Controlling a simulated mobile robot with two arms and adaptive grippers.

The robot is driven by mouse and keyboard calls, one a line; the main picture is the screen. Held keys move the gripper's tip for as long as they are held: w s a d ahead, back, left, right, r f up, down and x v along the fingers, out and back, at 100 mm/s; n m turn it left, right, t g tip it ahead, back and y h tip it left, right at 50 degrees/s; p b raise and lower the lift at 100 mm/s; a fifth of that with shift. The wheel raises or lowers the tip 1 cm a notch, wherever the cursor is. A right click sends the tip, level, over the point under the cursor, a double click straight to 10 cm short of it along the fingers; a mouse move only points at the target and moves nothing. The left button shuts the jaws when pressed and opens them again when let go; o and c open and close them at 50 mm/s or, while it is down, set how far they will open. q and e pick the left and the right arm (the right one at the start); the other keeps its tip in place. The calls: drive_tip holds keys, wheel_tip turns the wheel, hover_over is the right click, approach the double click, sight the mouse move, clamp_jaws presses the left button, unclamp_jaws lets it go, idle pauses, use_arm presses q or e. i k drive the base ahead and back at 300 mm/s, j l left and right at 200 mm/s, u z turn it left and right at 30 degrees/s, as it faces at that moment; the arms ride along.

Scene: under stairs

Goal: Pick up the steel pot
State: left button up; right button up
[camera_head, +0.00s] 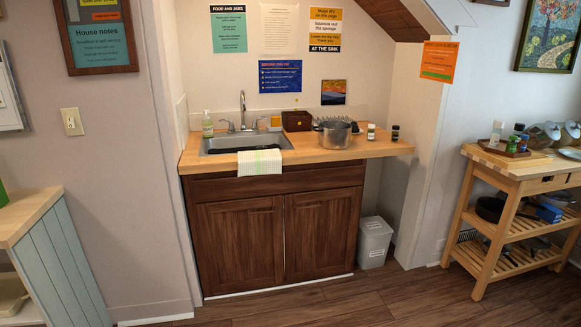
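The steel pot (335,135) stands upright on the wooden counter (378,150), right of the sink. It is a shiny grey pot with side handles, seen small and from some distance. I cannot tell what is inside it. Neither of my grippers is in the head view, and nothing is holding the pot.
Close to the pot are a dark brown box (296,121) behind left and two small jars, one (371,132) and another (395,132). The sink (245,142) has a towel (260,163) over its front. A wooden cart (500,165) stands right, a white bin (374,243) below. The floor in front is clear.

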sight(333, 136)
drive_tip(key=i+l+z, duration=0.1)
drive_tip(key=i+z, duration=0.4)
drive_tip(key=i+j+z, duration=0.2)
drive_tip(key=i+z, duration=0.25)
drive_tip(key=i, duration=0.25)
drive_tip(key=i+l+u, duration=0.35)
drive_tip(key=i+l, duration=0.7)
